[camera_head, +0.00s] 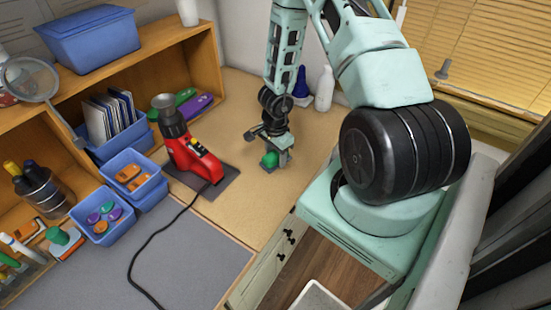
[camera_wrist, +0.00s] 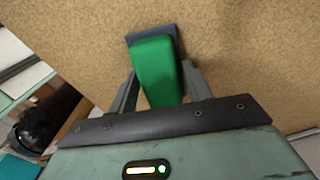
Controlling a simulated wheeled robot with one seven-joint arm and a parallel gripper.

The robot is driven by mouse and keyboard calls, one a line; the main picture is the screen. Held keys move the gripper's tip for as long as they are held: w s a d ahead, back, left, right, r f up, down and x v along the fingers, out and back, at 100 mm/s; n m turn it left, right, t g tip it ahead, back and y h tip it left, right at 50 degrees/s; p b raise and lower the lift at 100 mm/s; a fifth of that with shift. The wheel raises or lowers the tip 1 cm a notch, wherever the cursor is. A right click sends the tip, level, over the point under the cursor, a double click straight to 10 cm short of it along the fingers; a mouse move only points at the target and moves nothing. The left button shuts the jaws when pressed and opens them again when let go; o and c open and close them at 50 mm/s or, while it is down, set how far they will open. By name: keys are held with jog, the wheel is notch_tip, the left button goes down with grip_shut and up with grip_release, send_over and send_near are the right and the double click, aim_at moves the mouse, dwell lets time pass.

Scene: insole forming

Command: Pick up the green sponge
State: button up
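The green sponge (camera_wrist: 157,72) is a block with a green body and a dark blue-grey part at its far end. In the wrist view it lies between the two fingers of my gripper (camera_wrist: 160,78), one finger close along each side. Whether both fingers press on it I cannot tell. In the head view the green sponge (camera_head: 269,160) shows on the wooden worktop (camera_head: 232,115), right below my gripper (camera_head: 279,153), which points down and hides part of it. Whether it rests on the worktop or is slightly raised is unclear.
A red and black machine (camera_head: 189,150) stands on a dark mat to the left, its black cable (camera_head: 148,242) running forward. Blue bins (camera_head: 134,176) with small items are further left. The worktop around the sponge is clear.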

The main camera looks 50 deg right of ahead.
aim_at(276, 153)
jog(key=shift+r, duration=0.1)
jog(key=shift+c, duration=0.4)
notch_tip(276, 153, up, 18)
jog(key=p, duration=1.1)
jog(key=o, duration=0.4)
jog(key=c, duration=0.3)
